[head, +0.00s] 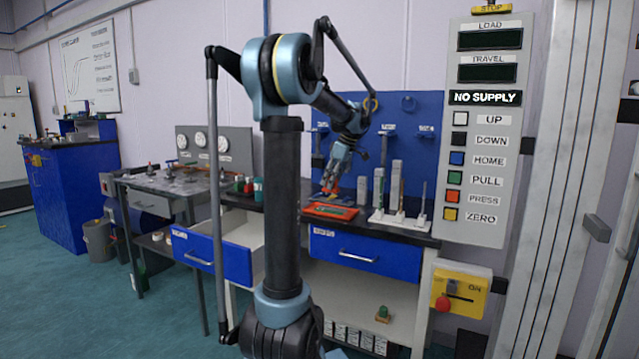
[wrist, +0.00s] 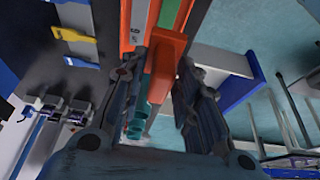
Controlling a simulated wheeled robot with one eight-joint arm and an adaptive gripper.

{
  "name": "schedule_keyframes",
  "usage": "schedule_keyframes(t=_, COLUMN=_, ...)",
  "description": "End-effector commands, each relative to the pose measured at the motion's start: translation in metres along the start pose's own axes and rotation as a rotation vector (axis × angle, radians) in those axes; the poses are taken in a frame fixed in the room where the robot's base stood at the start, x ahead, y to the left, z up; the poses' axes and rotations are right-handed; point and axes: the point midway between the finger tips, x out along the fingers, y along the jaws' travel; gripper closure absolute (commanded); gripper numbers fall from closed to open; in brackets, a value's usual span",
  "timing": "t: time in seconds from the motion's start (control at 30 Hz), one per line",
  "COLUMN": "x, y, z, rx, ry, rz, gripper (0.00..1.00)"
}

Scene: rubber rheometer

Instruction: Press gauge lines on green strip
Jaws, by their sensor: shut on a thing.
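An orange tray (head: 331,211) lies on the dark bench top near its front edge, with a green strip (head: 338,210) in it. In the wrist view the tray (wrist: 127,38) runs up and down the picture, and part of a green strip (wrist: 168,13) shows at the top. My gripper (head: 330,191) is just above the back of the tray. In the wrist view my gripper (wrist: 165,68) is shut on an orange-red block (wrist: 167,52), probably the gauge line stamp. The block covers part of the strip. I cannot tell whether it touches the strip.
A white rack (head: 400,221) with upright grey pieces stands right of the tray. A yellow strip (wrist: 75,34) and a blue strip (wrist: 82,62) lie beside the tray. The left drawer (head: 212,256) is open; the right drawer (head: 365,256) looks shut. A button panel (head: 478,150) reads NO SUPPLY.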

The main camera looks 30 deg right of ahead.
Motion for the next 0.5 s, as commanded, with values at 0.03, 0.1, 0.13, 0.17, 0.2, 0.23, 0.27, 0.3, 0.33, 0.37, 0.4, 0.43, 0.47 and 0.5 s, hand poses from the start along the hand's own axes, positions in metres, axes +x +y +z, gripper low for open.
schedule_keyframes(t=0.03, x=-0.0006, y=0.0003, z=0.0011, rx=0.001, ry=0.000, rz=0.000, gripper=0.86)
schedule_keyframes(t=0.1, x=-0.0007, y=0.0003, z=0.0013, rx=0.000, ry=0.000, rz=0.000, gripper=0.86)
schedule_keyframes(t=0.13, x=-0.0007, y=0.0003, z=0.0012, rx=0.000, ry=0.000, rz=0.000, gripper=0.86)
schedule_keyframes(t=0.17, x=-0.0006, y=0.0003, z=0.0011, rx=0.000, ry=0.000, rz=0.000, gripper=0.86)
schedule_keyframes(t=0.2, x=-0.0006, y=0.0002, z=0.0010, rx=0.000, ry=0.000, rz=0.000, gripper=0.86)
schedule_keyframes(t=0.23, x=-0.0006, y=0.0002, z=0.0010, rx=0.000, ry=0.000, rz=0.000, gripper=0.86)
schedule_keyframes(t=0.27, x=-0.0005, y=0.0002, z=0.0009, rx=0.000, ry=0.000, rz=0.000, gripper=0.86)
schedule_keyframes(t=0.3, x=-0.0006, y=0.0002, z=0.0010, rx=0.000, ry=0.001, rz=0.000, gripper=0.86)
schedule_keyframes(t=0.33, x=-0.0005, y=0.0002, z=0.0011, rx=0.000, ry=0.001, rz=0.000, gripper=0.86)
schedule_keyframes(t=0.37, x=-0.0001, y=0.0002, z=0.0011, rx=0.000, ry=0.001, rz=0.000, gripper=0.86)
schedule_keyframes(t=0.4, x=0.0007, y=0.0003, z=0.0014, rx=0.000, ry=0.001, rz=0.000, gripper=0.86)
schedule_keyframes(t=0.43, x=0.0015, y=0.0003, z=0.0017, rx=0.000, ry=0.001, rz=0.000, gripper=0.86)
schedule_keyframes(t=0.47, x=0.0026, y=0.0003, z=0.0021, rx=0.000, ry=0.001, rz=0.000, gripper=0.86)
schedule_keyframes(t=0.5, x=0.0044, y=0.0004, z=0.0028, rx=0.000, ry=0.001, rz=0.000, gripper=0.86)
